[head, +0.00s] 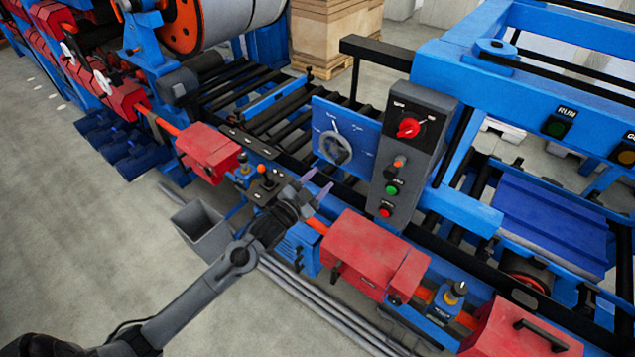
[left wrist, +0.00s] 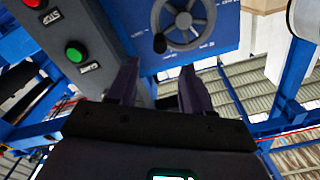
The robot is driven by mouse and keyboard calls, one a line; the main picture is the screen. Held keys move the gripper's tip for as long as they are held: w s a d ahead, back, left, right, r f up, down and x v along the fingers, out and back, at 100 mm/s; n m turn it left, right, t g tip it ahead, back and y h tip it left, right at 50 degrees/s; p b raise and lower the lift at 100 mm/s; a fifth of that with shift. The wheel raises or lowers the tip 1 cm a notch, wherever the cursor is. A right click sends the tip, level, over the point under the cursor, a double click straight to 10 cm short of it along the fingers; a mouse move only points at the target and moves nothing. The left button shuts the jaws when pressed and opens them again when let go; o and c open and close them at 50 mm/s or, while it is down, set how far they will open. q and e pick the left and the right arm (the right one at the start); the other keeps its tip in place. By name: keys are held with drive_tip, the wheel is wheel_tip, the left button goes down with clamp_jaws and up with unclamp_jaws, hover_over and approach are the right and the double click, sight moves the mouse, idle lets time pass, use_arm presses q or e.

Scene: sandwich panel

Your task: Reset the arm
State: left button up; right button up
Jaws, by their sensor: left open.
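My left gripper (head: 314,187) is in the middle of the head view, in front of the machine and below the blue panel (head: 345,137) with the grey handwheel (head: 335,148). Its two purple fingers are apart and nothing is between them; in the left wrist view the open fingers (left wrist: 158,95) point toward the blue panel and the handwheel (left wrist: 183,22). A grey control box (head: 409,150) with a red rotary knob (head: 408,128) and a green button (head: 391,189) stands right of the gripper. My right gripper is not in view.
Red covers (head: 374,252) line the machine's front edge, beside a small joystick box (head: 266,184) near the left gripper. A grey bin (head: 203,230) stands on the floor. Black rollers (head: 240,85) run behind. The floor at left is clear.

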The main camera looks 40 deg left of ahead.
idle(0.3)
use_arm(q)
drive_tip(key=s+d+f+n+g+h, duration=0.1)
drive_tip(key=s+d+f+g, duration=0.3)
drive_tip(key=s+d+f, duration=0.45)
drive_tip(key=s+d+f+n+g+h, duration=0.15)
drive_tip(key=s+d+f+g, duration=0.35)
drive_tip(key=s, duration=0.7)
drive_tip(key=s+d+r+g+y, duration=0.1)
drive_tip(key=s+d+g, duration=0.1)
drive_tip(key=s+g, duration=0.65)
wheel_tip(320, 180, up, 14)
drive_tip(key=s+t+p, duration=0.2)
drive_tip(key=t+p, duration=0.1)
drive_tip(key=p, duration=1.2)
drive_tip(key=shift+a+n, duration=0.15)
drive_tip(key=shift+n, duration=0.3)
